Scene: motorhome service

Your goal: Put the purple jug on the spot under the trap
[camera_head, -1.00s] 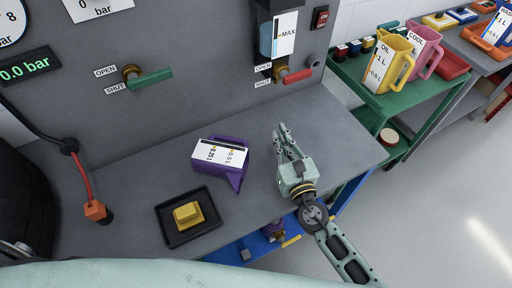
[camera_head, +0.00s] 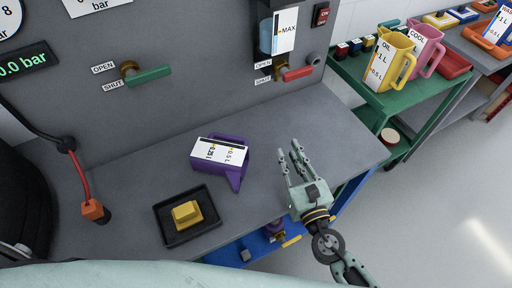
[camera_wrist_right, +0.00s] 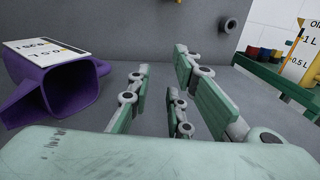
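The purple jug (camera_head: 238,172) lies on its side on the grey bench (camera_head: 130,180), its white scale label facing up. In the right wrist view the jug (camera_wrist_right: 78,88) is at the left, its open mouth facing the camera. My right gripper (camera_head: 291,160) is over the bench, to the right of the jug and apart from it. Its fingers (camera_wrist_right: 165,95) are spread with nothing between them. Below the bench's front edge, a purple and brass fitting (camera_head: 274,231) shows partly; I cannot tell whether it is the trap. My left gripper is not in view.
A blue surface (camera_head: 232,252) shows below the bench edge. Yellow (camera_head: 388,62) and pink (camera_head: 424,48) jugs stand on a green cart (camera_head: 372,100). The bench behind the jug is clear.

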